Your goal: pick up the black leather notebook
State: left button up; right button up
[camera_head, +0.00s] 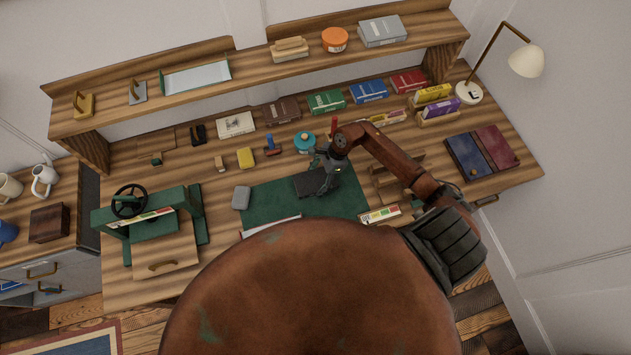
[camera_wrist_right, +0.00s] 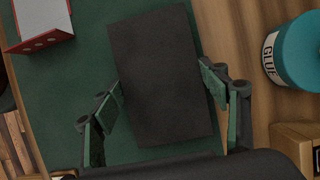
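The black leather notebook (camera_head: 311,183) is over the green mat, near the mat's back edge, in the head view. In the right wrist view the notebook (camera_wrist_right: 157,70) fills the middle as a plain dark rectangle. My right gripper (camera_head: 325,177) reaches it from the right side. The right gripper's two green-padded fingers (camera_wrist_right: 160,78) meet the notebook's two long edges, one on each side. I cannot tell whether the notebook is raised off the mat. My left gripper is not in view.
A teal glue pot (camera_head: 305,142) stands just behind the notebook; it also shows in the right wrist view (camera_wrist_right: 297,52). Wooden holders (camera_head: 388,178) stand to the right, under my arm.

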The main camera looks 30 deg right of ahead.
jog(key=c, duration=0.8)
